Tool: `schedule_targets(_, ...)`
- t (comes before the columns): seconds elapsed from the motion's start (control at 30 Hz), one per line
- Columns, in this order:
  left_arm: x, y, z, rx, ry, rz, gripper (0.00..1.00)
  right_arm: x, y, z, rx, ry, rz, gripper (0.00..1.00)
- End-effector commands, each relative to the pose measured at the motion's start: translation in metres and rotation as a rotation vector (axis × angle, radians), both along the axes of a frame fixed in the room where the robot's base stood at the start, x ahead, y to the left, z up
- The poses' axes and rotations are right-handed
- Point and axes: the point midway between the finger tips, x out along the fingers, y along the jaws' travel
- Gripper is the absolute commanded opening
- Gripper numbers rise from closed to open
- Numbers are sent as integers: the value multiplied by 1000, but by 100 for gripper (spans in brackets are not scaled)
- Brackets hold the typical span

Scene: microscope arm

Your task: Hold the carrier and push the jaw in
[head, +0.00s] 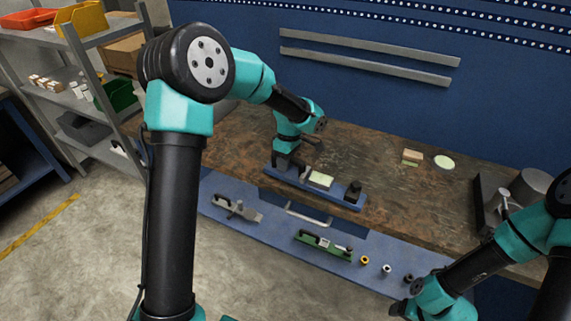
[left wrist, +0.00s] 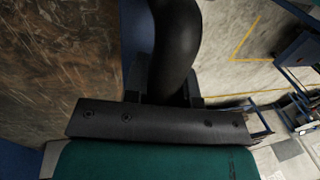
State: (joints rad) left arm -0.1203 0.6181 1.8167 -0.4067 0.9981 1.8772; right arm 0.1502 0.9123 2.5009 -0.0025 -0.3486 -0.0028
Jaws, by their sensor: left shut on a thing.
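My left gripper (head: 290,158) is low over the left part of a long blue base (head: 338,199) on the brown bench. In the left wrist view, a thick black curved part (left wrist: 175,45) runs between its fingers, and it is shut on that part. Whether this is the carrier, I cannot tell. The blue base bears a pale green block (head: 320,180) near its middle and a black block (head: 353,191) at its right end. I cannot make out which piece is the jaw. My right gripper (head: 402,309) is at the bottom right, apart from the base, its fingers unclear.
A blue front ledge holds a grey metal tool (head: 238,211), a green-based device (head: 324,246) and several small round parts. A grey machine (head: 497,202) stands at the right. A small block (head: 411,157) and pale disc (head: 444,162) lie at the back. Shelves stand left.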

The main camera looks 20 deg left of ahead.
Motion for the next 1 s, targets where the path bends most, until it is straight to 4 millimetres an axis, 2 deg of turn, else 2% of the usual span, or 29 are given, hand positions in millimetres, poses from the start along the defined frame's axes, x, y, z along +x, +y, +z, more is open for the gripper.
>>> schedule_targets(1.0, 36, 15, -8, 0, -3, 1, 0, 0, 0, 0, 0, 0, 0, 70)
